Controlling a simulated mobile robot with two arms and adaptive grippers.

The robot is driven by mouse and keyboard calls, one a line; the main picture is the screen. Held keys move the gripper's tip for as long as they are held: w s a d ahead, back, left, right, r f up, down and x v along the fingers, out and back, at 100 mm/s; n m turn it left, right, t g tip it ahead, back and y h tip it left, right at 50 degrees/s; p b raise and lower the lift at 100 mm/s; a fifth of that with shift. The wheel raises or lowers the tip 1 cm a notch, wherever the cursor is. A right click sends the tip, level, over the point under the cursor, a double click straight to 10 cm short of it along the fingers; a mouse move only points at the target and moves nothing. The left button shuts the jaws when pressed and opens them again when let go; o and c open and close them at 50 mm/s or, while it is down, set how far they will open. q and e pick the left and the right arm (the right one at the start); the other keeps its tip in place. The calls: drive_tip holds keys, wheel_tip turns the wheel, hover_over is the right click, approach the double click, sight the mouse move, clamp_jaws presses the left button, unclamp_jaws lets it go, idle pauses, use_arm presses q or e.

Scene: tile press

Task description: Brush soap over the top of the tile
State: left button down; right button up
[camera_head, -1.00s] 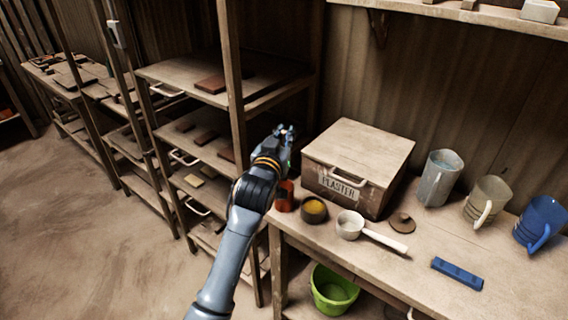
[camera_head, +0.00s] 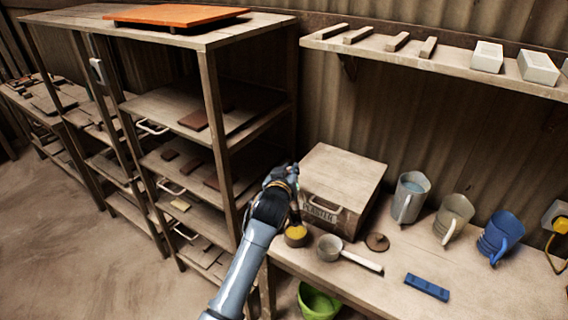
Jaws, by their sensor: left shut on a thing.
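My left gripper (camera_head: 281,176) is beside the left side of the plaster box, just above a small pot (camera_head: 296,240) with yellow contents. It is shut on a dark, narrow thing, probably the brush (camera_head: 295,212), which points down at the pot. I cannot tell whether its tip touches the contents. Several reddish-brown flat pieces that look like tiles, such as one tile (camera_head: 194,120), lie on the rack boards. I cannot tell which tile the task means. My right gripper is not in view.
A wooden box (camera_head: 343,170) marked PLASTER stands on the bench (camera_head: 480,285). A green bucket (camera_head: 318,303) is below. A rack (camera_head: 215,135) stands left.

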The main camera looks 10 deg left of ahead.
use_arm(q)
wheel_tip(320, 180, down, 6)
drive_tip(key=b, duration=0.5)
drive_tip(key=shift+f+b, duration=0.15)
drive_tip(key=shift+b, duration=0.2)
idle(0.6)
drive_tip(key=shift+f, duration=0.5)
idle(0.7)
wheel_tip(320, 180, up, 7)
drive_tip(key=p, duration=0.6)
idle(0.8)
